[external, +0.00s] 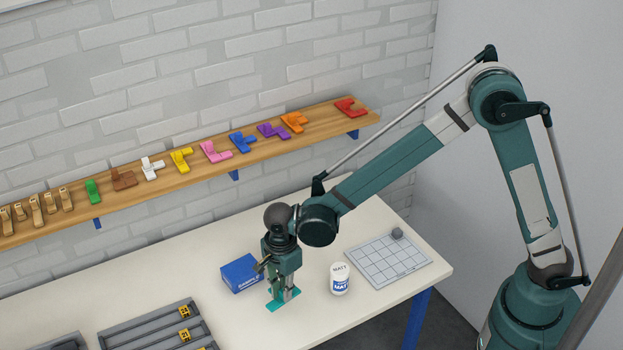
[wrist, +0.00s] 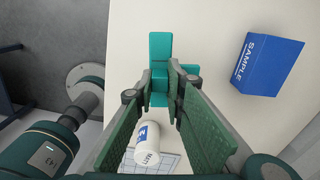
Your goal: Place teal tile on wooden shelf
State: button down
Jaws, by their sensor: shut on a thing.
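The teal tile (external: 276,306) is a cross-like piece with arms of differing length, low at the table's middle in the external view. It also shows in the wrist view (wrist: 160,47). My gripper (external: 283,291) points down and is shut on the tile; its green finger pads (wrist: 160,82) close on the tile's middle and hide part of it. I cannot tell whether the tile touches the table. The wooden shelf (external: 325,119) runs along the brick wall, with several coloured tiles in a row and a bare stretch between the orange and red ones.
A blue SAMPLE box (external: 241,273) stands just left of my gripper. A white MATT bottle (external: 340,279) stands to its right, before a gridded mat (external: 372,262) with a grey knob. A grey slotted tray (external: 150,328) lies at front left. Wooden pieces (external: 36,211) stand at the shelf's left.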

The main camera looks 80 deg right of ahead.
jog(key=d+n, duration=0.2)
jog(key=n, duration=0.2)
jog(key=w+d+f+n, duration=0.1)
jog(key=d+n, duration=0.1)
jog(key=n, duration=0.2)
jog(key=d+n, duration=0.2)
jog(key=n, duration=0.2)
jog(key=shift+w+d+f+n, duration=0.1)
jog(key=shift+w+f+n, duration=0.05)
jog(key=shift+w+n, duration=0.25)
jog(key=w+d+f+n, duration=0.1)
jog(key=d+n, duration=0.5)
jog(key=n, duration=0.5)
jog(key=shift+n+b, duration=0.4)
jog(key=shift+w, duration=0.1)
